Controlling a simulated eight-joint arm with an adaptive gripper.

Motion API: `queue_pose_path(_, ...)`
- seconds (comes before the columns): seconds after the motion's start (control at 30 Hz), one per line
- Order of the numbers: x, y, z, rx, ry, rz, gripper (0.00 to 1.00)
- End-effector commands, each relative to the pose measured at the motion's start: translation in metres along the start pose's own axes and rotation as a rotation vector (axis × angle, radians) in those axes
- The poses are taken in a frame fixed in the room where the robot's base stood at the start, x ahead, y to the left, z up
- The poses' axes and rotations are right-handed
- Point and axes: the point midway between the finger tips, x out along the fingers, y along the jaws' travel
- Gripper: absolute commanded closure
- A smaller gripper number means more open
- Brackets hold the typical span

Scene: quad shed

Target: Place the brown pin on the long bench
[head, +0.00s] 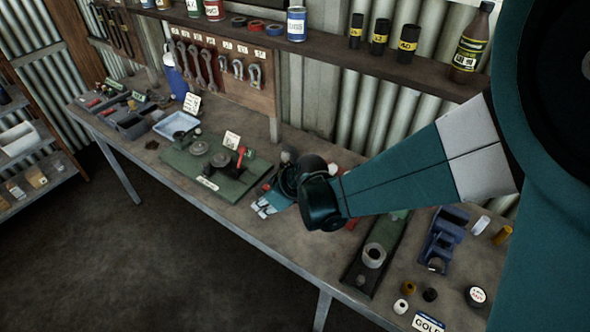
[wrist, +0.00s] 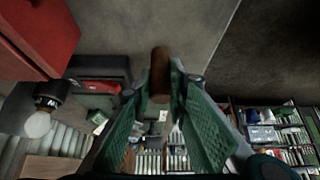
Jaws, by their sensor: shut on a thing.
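The brown pin (wrist: 160,72) is a short, plain cylinder held between the green-padded fingers of my gripper (wrist: 162,92) in the wrist view. Its end sticks out past the fingertips. The long bench (head: 285,238) runs across the head view, with a worn grey-brown top; a bare stretch of it also shows in the wrist view (wrist: 140,22). In the head view my gripper is over the middle of the bench, mostly hidden behind my own arm, and the pin cannot be made out there. I cannot tell whether the pin touches the bench.
A green board (head: 225,185) with round parts lies left of my arm. A dark green tray (head: 362,270) and a blue tool (head: 443,240) lie to the right. In the wrist view a red box (wrist: 38,35) is close at left. The bench's front strip is mostly clear.

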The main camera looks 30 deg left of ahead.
Motion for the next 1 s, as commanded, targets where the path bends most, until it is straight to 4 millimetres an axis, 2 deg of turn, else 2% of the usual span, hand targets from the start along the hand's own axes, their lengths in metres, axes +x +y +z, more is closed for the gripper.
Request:
queue_pose_path(0.17,0.003,0.0,0.002,0.0,0.0,0.0,1.0)
queue_pose_path(0.2,0.003,0.0,0.002,0.0,0.0,0.0,0.79)
queue_pose_path(0.3,0.002,0.0,0.001,0.0,0.0,0.0,0.69)
queue_pose_path(0.77,0.0,0.0,0.0,0.0,0.0,0.0,0.69)
queue_pose_path(1.0,-0.012,0.001,-0.001,0.001,0.0,0.0,0.69)
